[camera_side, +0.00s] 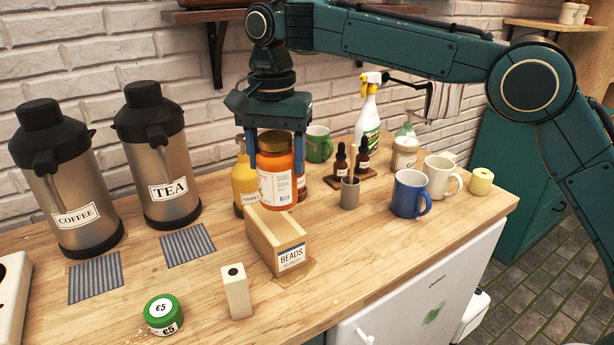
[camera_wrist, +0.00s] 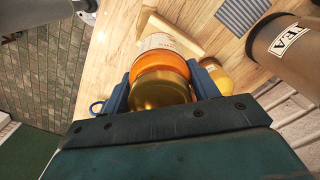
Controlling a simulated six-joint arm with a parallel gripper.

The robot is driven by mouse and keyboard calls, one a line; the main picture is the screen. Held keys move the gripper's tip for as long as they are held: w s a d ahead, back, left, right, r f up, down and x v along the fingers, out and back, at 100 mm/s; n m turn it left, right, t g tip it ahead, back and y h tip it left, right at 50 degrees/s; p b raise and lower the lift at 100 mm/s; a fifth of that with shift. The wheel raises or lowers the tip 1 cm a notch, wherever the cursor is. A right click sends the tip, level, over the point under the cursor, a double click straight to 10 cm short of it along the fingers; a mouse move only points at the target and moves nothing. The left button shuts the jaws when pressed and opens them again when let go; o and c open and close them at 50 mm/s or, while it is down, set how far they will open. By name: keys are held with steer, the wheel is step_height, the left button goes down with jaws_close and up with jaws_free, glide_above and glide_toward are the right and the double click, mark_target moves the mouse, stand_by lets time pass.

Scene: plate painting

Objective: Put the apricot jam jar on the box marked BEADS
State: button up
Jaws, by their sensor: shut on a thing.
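The apricot jam jar (camera_side: 277,178) is orange with a gold-brown lid and a white label. My gripper (camera_side: 272,150) is shut on it, with one blue finger on each side, and holds it upright. In the wrist view the jar (camera_wrist: 160,75) sits between the fingers of my gripper (camera_wrist: 160,88), lid toward the camera. The wooden box marked BEADS (camera_side: 291,258) stands on the counter, in front of and below the jar in the side view. The jar seems to be above and behind the box's far end; the exact gap is hard to tell.
A yellow bottle (camera_side: 245,183) stands close left of the jar. Two flasks marked COFFEE (camera_side: 75,200) and TEA (camera_side: 160,170) stand at left. A grey cup (camera_side: 350,193) and a blue mug (camera_side: 409,194) stand at right. A wooden block (camera_side: 237,292) and green tin (camera_side: 163,314) are in front.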

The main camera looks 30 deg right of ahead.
mark_target(275, 136)
steer(key=shift+f, duration=1.15)
steer(key=shift+f, duration=0.1)
steer(key=shift+f, duration=1.7)
steer(key=shift+f, duration=0.1)
steer(key=o, duration=1.3)
steer(key=shift+f, duration=0.1)
steer(key=shift+r, duration=6.15)
